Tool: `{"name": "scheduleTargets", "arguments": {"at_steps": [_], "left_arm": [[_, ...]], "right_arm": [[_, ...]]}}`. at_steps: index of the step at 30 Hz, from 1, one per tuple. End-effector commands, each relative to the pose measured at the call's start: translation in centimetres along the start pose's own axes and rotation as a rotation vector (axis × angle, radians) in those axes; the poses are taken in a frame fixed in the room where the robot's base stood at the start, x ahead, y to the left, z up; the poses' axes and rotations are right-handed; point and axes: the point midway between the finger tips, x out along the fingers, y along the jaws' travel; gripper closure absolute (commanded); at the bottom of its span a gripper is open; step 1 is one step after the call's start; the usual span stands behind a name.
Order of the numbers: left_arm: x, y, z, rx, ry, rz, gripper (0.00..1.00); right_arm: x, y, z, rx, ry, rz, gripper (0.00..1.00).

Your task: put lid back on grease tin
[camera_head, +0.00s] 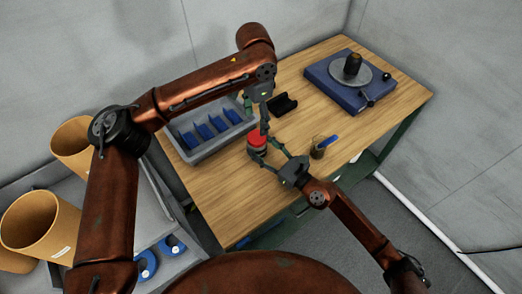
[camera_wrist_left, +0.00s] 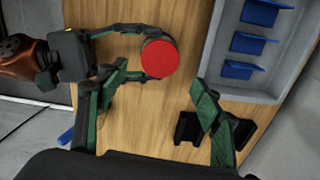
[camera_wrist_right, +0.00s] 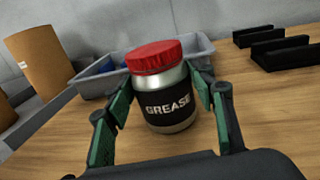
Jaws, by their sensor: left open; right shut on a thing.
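The grease tin is a silver jar with a black GREASE label (camera_wrist_right: 168,105), upright on the wooden table. Its red lid (camera_head: 257,137) sits on top of the tin, and no clear gap shows under its rim in the right wrist view (camera_wrist_right: 153,56). My right gripper (camera_head: 264,151) is shut around the tin's body from the front right, a finger on each side. My left gripper (camera_head: 265,124) is open and empty, pointing down just above and beside the lid. In the left wrist view the lid (camera_wrist_left: 160,58) lies beyond its spread fingers.
A grey tray (camera_head: 187,152) with blue dividers stands behind left of the tin. A black bracket (camera_head: 283,105) lies behind it. A small cup (camera_head: 317,152) holding a blue-handled tool stands to the right. A blue turntable base (camera_head: 326,82) is at the back right.

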Motion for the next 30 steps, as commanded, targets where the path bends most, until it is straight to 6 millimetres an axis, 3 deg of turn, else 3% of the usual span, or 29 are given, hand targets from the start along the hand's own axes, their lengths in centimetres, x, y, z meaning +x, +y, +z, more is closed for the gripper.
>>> {"name": "scheduleTargets", "arguments": {"at_steps": [6, 17, 30], "left_arm": [[-0.2, 0.0, 0.0, -0.097, 0.001, 0.000, 0.40], [0.1, 0.0, 0.0, -0.098, 0.000, 0.001, 0.40], [5.9, 0.0, 0.0, -0.096, 0.000, 0.001, 0.40]], "right_arm": [[-0.1, -0.1, -0.5, -0.002, 0.008, -0.002, 1.00], [-0.1, -0.1, -0.5, -0.002, 0.008, -0.002, 1.00], [-0.1, -0.1, -0.5, -0.002, 0.008, -0.001, 1.00]]}}
